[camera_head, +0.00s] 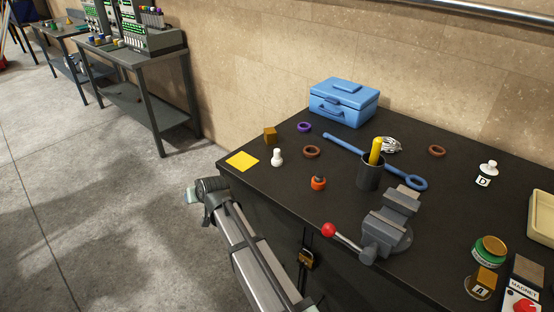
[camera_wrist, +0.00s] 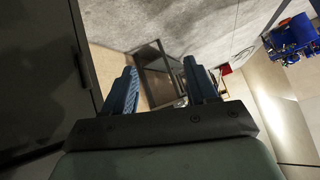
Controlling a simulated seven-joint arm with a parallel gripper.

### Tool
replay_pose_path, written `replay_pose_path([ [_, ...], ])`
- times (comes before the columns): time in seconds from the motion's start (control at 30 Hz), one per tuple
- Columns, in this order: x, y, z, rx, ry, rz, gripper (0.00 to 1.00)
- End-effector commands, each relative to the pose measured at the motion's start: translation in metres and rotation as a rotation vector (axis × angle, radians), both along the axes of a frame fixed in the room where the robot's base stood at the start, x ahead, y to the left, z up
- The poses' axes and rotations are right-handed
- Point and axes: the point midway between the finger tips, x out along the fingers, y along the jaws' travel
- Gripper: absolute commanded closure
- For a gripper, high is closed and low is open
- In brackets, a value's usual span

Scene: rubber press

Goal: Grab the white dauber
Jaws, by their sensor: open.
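Two small white things stand on the dark bench (camera_head: 250,195) in the head view, and I cannot tell for certain which is the dauber. One is a small white knobbed piece (camera_head: 277,157), upright near the left front, beside a yellow square (camera_head: 242,161). My arm reaches up beside the bench's front left edge, off the bench top. My gripper (camera_wrist: 160,80) is open and empty in the wrist view, with blue fingers apart. Neither white thing shows in the wrist view.
A vise (camera_head: 388,228) with a red-knobbed handle stands at the front. Behind it are a dark cup (camera_head: 370,172) with a yellow item and a blue wrench (camera_head: 375,162). A wooden cube (camera_head: 270,135), rings and a blue toolbox (camera_head: 343,101) lie around the left and back.

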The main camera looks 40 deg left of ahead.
Motion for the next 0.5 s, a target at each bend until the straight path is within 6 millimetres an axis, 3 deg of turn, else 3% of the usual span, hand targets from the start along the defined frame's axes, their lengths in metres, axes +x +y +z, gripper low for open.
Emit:
replay_pose_path([
  [0.03,0.016,0.007,0.022,0.0,-0.003,-0.008,0.43],
  [0.3,0.075,0.01,0.121,-0.021,-0.013,-0.032,0.43],
  [0.5,0.106,0.003,0.176,-0.037,-0.004,-0.06,0.43],
])
